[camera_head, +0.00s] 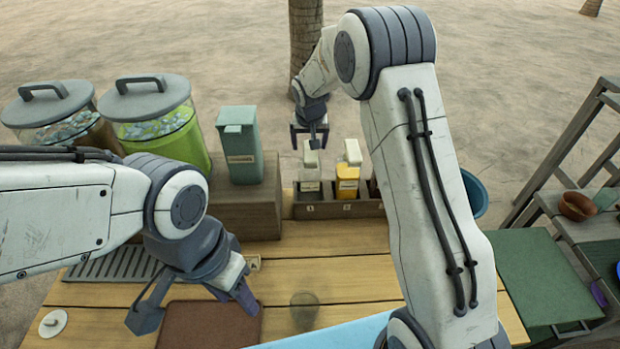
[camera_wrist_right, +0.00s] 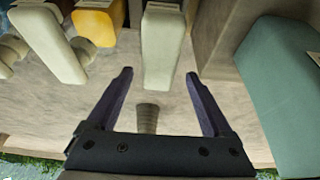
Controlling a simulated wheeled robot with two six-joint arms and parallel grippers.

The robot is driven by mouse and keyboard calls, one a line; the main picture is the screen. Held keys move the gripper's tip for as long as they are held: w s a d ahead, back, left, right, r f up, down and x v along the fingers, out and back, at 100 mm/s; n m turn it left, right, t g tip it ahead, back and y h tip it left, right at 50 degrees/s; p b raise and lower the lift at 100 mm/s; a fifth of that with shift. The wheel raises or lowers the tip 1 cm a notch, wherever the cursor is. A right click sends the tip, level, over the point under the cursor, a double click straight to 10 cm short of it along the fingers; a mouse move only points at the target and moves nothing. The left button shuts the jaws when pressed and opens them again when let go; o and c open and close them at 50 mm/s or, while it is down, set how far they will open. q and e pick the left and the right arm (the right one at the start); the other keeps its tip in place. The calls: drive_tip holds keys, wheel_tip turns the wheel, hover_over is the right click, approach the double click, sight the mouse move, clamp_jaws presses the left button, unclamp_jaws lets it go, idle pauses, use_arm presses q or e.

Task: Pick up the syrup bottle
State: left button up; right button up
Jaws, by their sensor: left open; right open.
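I cannot read which holds syrup. My right gripper (camera_head: 310,143) is open and empty, just above and behind the pale bottle. In the right wrist view, the pale pump top (camera_wrist_right: 162,45) lies ahead, in line with the gap between the open fingers (camera_wrist_right: 160,78). The yellow bottle (camera_wrist_right: 97,24) is to the left there. My left gripper (camera_head: 196,312) is open and empty above the wooden counter.
A green box (camera_head: 240,150) stands left of the rack; it also shows in the right wrist view (camera_wrist_right: 285,95). Two lidded jars (camera_head: 155,118) stand at the left. A brown board (camera_head: 210,325), a clear cup (camera_head: 304,310) and a blue surface (camera_head: 340,336) are in front.

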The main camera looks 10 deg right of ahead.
drive_tip(key=shift+w+a+f, duration=0.15)
drive_tip(key=shift+w+f, duration=0.2)
drive_tip(key=shift+f, duration=0.25)
drive_tip(key=shift+w+f+p, duration=0.15)
drive_tip(key=shift+f+p, duration=0.1)
drive_tip(key=shift+p, duration=0.15)
drive_tip(key=p+x, duration=0.2)
drive_tip(key=x, duration=0.1)
drive_tip(key=shift+w+d+f, duration=0.1)
drive_tip(key=shift+w+d, duration=0.05)
drive_tip(key=shift+d, duration=0.15)
drive_tip(key=shift+w+f, duration=0.2)
drive_tip(key=shift+f, duration=0.35)
clamp_jaws()
